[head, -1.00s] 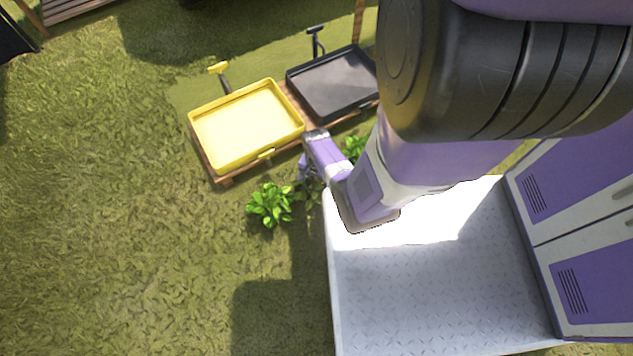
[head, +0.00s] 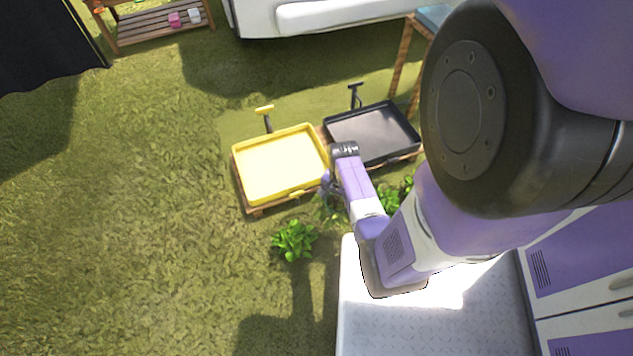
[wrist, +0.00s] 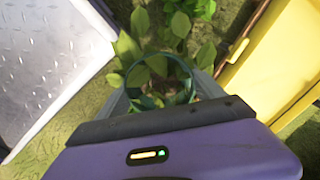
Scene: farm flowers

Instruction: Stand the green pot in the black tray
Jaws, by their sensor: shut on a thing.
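The green pot (wrist: 184,68) shows in the wrist view as a dark green rim with a leafy plant inside, between the fingers of my gripper (wrist: 163,88). My gripper is shut on it. In the head view my gripper (head: 327,188) is small and partly hidden by my arm, beside the near right corner of the yellow tray; leaves show just below it, and the pot itself is hard to make out. The black tray (head: 375,132) lies beyond my gripper, up and to the right. Its bare floor shows, and it looks empty.
A yellow tray (head: 280,165) lies left of the black one; its edge also shows in the wrist view (wrist: 270,70). Leafy plants (head: 293,240) stand on the grass in front. My base plate is at lower right. A wooden bench (head: 160,25) is far back.

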